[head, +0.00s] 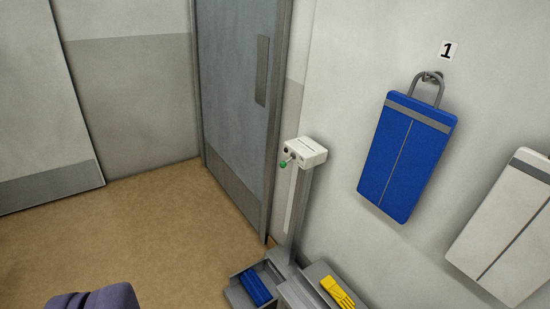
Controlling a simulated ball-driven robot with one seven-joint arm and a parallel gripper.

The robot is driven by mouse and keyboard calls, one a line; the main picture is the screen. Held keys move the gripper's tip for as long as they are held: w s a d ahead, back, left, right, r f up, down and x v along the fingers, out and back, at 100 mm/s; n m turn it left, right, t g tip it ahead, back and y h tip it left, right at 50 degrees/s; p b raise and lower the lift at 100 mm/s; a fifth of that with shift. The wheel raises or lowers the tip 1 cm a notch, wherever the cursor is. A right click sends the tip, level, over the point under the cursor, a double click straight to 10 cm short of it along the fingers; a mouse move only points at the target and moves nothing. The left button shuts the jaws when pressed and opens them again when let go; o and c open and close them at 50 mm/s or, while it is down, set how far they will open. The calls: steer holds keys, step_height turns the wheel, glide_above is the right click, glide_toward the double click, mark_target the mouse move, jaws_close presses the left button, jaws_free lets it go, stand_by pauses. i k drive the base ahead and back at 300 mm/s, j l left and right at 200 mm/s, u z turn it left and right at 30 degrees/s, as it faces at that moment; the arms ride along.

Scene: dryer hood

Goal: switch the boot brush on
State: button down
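The boot brush machine stands on the floor against the right wall, beside the grey door. Its white control box (305,152) sits on top of a grey post (299,205). A green knob or button (284,164) sticks out at the box's left side, with small dark controls close to it. At the base are a blue brush (257,287) in a grey tray and a yellow brush (338,292) on the right. Whether the brushes turn cannot be told. A purple-grey rounded part at the bottom left seems to be mine. My gripper's fingers are not visible.
A blue garment bag (407,158) hangs on a wall hook under a sign "1" (448,50). A white bag (508,228) hangs to its right. A grey door (237,100) is behind the machine. The brown floor (140,235) at left is clear.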

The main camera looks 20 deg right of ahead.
mark_target(283, 164)
steer(key=i+z, duration=0.25)
steer(key=i, duration=0.2)
steer(key=i+j+z, duration=0.2)
steer(key=i, duration=0.2)
steer(key=i+j+z, duration=0.25)
steer(key=i, duration=0.15)
steer(key=i+j+z, duration=0.25)
steer(key=i+z, duration=0.15)
steer(key=i+j+z, duration=0.6)
steer(key=j+z, duration=0.15)
steer(key=j, duration=0.1)
